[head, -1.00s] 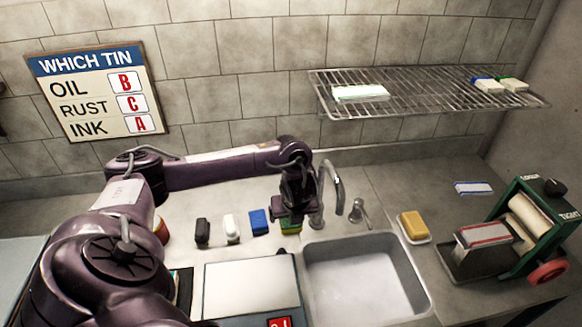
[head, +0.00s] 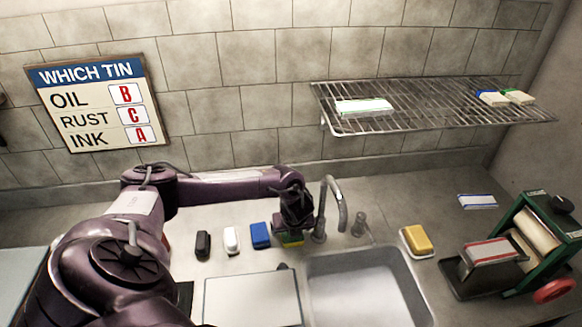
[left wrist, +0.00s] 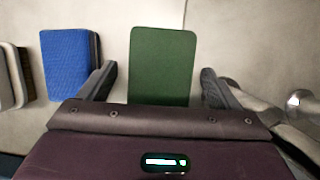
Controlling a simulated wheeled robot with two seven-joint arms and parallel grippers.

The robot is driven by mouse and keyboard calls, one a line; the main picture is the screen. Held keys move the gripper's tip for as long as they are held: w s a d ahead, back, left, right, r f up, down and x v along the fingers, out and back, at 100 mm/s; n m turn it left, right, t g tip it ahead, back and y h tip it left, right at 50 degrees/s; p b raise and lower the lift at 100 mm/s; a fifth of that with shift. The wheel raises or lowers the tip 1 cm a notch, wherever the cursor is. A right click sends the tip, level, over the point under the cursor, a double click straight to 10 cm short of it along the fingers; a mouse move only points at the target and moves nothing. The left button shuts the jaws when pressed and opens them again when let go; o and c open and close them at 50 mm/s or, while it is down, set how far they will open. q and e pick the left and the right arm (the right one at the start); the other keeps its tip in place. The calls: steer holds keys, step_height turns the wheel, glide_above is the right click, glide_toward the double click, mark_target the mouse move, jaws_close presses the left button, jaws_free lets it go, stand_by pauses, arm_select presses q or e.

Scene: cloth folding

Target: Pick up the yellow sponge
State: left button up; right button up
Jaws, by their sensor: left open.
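A block with a green top and a yellowish side (head: 291,240) lies on the counter left of the sink, partly hidden under my left gripper (head: 292,228) in the head view. In the left wrist view its flat green top (left wrist: 162,60) lies between the two spread fingers of my left gripper (left wrist: 157,82), with a gap on each side. The gripper is open and holds nothing. A plain yellow block (head: 417,239) sits on a white dish right of the sink, well away from the gripper. My right gripper is out of view.
A blue block (head: 260,235), a white block (head: 231,240) and a black block (head: 203,244) stand in a row to the left. The faucet (head: 335,207) is close on the gripper's right, behind the sink (head: 365,285). A wire shelf (head: 430,105) hangs above.

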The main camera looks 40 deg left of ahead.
arm_select(q)
steer(key=shift+f, duration=0.25)
stand_by(0.5)
steer(key=c, duration=1.1)
